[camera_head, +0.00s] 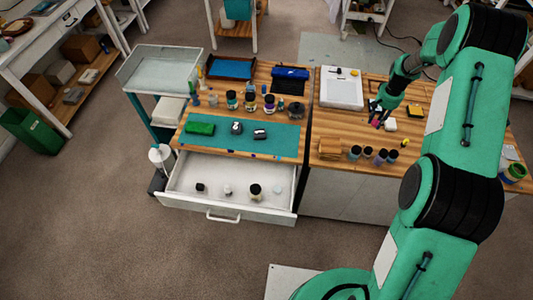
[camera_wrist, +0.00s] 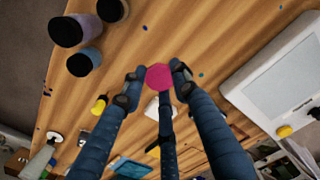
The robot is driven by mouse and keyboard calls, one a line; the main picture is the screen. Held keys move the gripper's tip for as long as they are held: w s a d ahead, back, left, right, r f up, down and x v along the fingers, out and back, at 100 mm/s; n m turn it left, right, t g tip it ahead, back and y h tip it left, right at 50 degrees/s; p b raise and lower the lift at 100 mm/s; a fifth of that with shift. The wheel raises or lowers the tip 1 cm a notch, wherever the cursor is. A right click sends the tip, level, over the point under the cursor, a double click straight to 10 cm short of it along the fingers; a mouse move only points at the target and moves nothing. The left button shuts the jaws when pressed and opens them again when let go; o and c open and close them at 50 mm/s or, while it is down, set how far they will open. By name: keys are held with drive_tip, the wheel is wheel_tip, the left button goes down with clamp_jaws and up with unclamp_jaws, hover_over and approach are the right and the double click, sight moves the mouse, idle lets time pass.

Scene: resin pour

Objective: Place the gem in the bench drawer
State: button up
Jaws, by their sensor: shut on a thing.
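The gem (camera_wrist: 159,77) is a pink-red faceted piece. In the wrist view it sits between the fingertips of my gripper (camera_wrist: 157,80), which is shut on it. In the head view my gripper (camera_head: 377,117) is over the right part of the bench, and the gem is too small there to make out clearly. The bench drawer (camera_head: 222,213) is white and pulled open below the left part of the bench. Several small items, among them a dark jar (camera_head: 255,191), stand inside it, with bare floor between them.
A teal mat (camera_head: 271,140) with a green block (camera_head: 200,128) lies above the drawer. Several jars (camera_head: 367,153) stand at the right bench's front edge. A white scale (camera_head: 341,90) stands left of my gripper. A cart (camera_head: 160,70) stands left of the bench.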

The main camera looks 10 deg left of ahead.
sight(374, 122)
drive_tip(key=shift+r, duration=0.1)
drive_tip(key=shift+r, duration=0.55)
drive_tip(key=r, duration=0.2)
drive_tip(key=a+r, duration=0.1)
drive_tip(key=shift+r, duration=0.35)
drive_tip(key=s+a+n+b, duration=0.1)
drive_tip(key=s+a+b, duration=0.15)
drive_tip(key=a, duration=1.15)
drive_tip(key=s+a+b, duration=0.2)
drive_tip(key=a+b, duration=0.1)
drive_tip(key=a, duration=1)
drive_tip(key=s+a+n+b, duration=0.1)
drive_tip(key=s+a+b, duration=0.15)
drive_tip(key=a, duration=1.15)
drive_tip(key=s+a+n+b, duration=0.2)
drive_tip(key=s+a+b, duration=0.6)
drive_tip(key=s+a, duration=1.9)
wheel_tip(374, 122, down, 20)
drive_tip(key=w+a, duration=0.2)
drive_tip(key=shift+p, duration=0.3)
